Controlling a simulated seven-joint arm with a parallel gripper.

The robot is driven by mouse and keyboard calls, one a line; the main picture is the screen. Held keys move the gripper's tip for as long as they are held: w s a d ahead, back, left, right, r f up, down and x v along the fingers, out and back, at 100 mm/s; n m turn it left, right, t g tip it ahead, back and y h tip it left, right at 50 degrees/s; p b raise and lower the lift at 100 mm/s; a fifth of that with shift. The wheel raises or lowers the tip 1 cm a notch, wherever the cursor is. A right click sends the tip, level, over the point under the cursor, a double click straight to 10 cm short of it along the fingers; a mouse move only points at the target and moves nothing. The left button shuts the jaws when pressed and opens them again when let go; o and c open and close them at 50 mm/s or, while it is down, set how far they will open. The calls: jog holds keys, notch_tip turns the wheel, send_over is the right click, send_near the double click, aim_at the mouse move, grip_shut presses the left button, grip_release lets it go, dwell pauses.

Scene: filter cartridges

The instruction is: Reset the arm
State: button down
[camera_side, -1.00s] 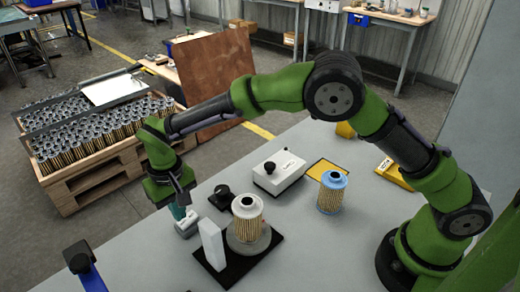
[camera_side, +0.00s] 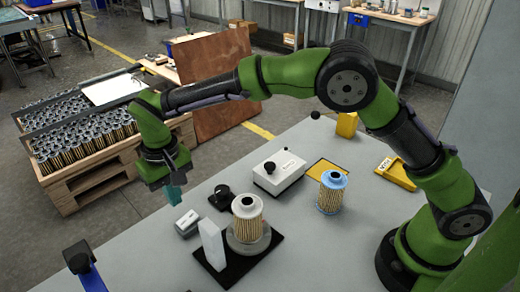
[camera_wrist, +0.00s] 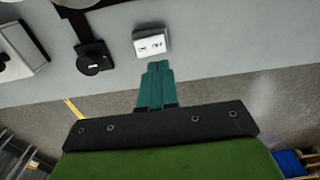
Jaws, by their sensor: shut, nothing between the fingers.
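My gripper (camera_side: 172,194) hangs at the left edge of the grey table in the side view, above the tabletop. Its teal fingers (camera_wrist: 155,84) are together and empty in the wrist view. A small grey-white block (camera_side: 187,223) sits on the table just below and to the right of the fingertips, apart from them. In the wrist view this block (camera_wrist: 149,42) shows two dark marks on its top, just beyond the fingertips.
A filter cartridge (camera_side: 247,208) stands on a round base on a black plate (camera_side: 262,250), beside a white upright block (camera_side: 212,243). A blue-capped cartridge (camera_side: 331,192), a white box (camera_side: 278,174) and a black knob (camera_side: 221,197) are nearby. A pallet crate (camera_side: 88,183) stands beyond the table.

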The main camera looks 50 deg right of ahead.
jog(key=shift+s+d+f+n, duration=0.3)
jog(key=shift+s+f, duration=0.3)
jog(key=shift+f, duration=0.05)
jog(key=s+d+r+m+t, duration=0.1)
jog(key=s+d+r+t, duration=0.1)
jog(key=s+d+r, duration=0.3)
jog(key=s+d+r+m+t+y, duration=0.1)
jog(key=s+d+r+m+t, duration=0.1)
jog(key=s+d+r, duration=0.3)
jog(key=s+d+r+m+t+y, duration=0.1)
jog(key=s+d+r+t, duration=0.2)
jog(key=s+d, duration=0.6)
jog(key=d+r, duration=0.2)
jog(key=d, duration=0.3)
jog(key=shift+s+d+r+m, duration=0.2)
jog(key=shift+s+d+m, duration=0.1)
jog(key=shift+s+d, duration=0.1)
jog(key=c, duration=1.8)
grip_release()
jog(key=shift+c, duration=0.2)
